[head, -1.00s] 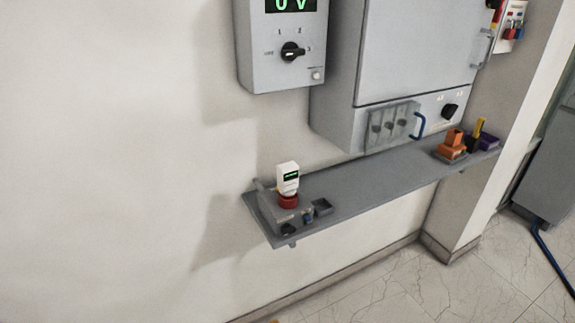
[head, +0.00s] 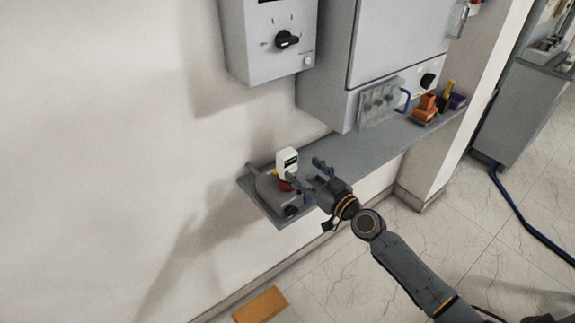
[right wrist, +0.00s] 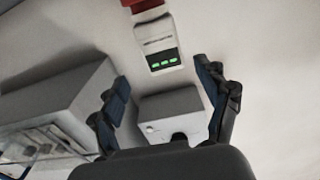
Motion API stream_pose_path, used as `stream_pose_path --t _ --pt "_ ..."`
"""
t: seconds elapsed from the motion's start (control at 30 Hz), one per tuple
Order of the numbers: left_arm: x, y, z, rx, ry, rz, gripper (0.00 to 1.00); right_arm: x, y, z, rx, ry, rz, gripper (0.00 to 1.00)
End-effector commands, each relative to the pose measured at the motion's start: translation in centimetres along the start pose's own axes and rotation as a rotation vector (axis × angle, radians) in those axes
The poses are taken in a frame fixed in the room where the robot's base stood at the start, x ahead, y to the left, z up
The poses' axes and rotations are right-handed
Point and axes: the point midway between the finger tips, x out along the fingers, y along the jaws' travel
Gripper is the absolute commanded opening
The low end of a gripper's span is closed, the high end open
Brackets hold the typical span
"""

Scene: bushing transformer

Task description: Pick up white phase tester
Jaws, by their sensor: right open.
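The white phase tester (head: 287,161) stands upright at the left end of the grey wall shelf, in a red-collared holder on a grey block. Its dark display shows green characters in the right wrist view (right wrist: 157,42), where it appears upside down beyond the fingertips. My right gripper (head: 306,171) is open beside the tester, on its right side in the head view. In the right wrist view my two spread fingers (right wrist: 162,92) have nothing between them in their grip. The fingers partly hide the red collar in the head view. My left gripper is not in view.
The shelf (head: 352,154) runs to the right, with orange, yellow and purple items (head: 425,108) at its far end. A grey box with a rotary knob (head: 268,42) and a larger cabinet (head: 395,45) hang above. An orange-yellow plate (head: 260,305) lies below.

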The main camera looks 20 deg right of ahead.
Motion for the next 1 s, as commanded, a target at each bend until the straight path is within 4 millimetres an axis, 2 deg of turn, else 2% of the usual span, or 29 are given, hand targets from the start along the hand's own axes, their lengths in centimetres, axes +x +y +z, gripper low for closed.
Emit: stream_pose_path --t 0.1,0.3,0.47,0.6,0.87,0.93,1.0 --pt "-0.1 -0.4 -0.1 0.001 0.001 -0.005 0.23 1.5 0.0 0.0 0.001 0.0 0.0 0.75" --pt "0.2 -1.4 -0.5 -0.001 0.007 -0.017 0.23 2.8 -0.1 0.5 0.001 -0.001 0.001 0.75" --pt "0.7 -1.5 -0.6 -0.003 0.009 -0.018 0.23 5.3 -0.4 1.2 0.004 0.001 0.0 0.75" --pt "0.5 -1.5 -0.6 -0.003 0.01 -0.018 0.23 6.8 -0.4 1.1 0.001 0.0 0.0 0.75" --pt "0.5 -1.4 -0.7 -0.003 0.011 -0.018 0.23 7.2 -0.4 1.1 0.0 -0.001 0.0 0.75" --pt "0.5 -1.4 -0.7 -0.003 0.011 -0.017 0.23 7.2 -0.4 1.1 0.0 -0.001 0.0 0.65" --pt "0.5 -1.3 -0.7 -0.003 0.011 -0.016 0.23 7.1 -0.4 1.1 -0.001 -0.001 0.0 0.51"
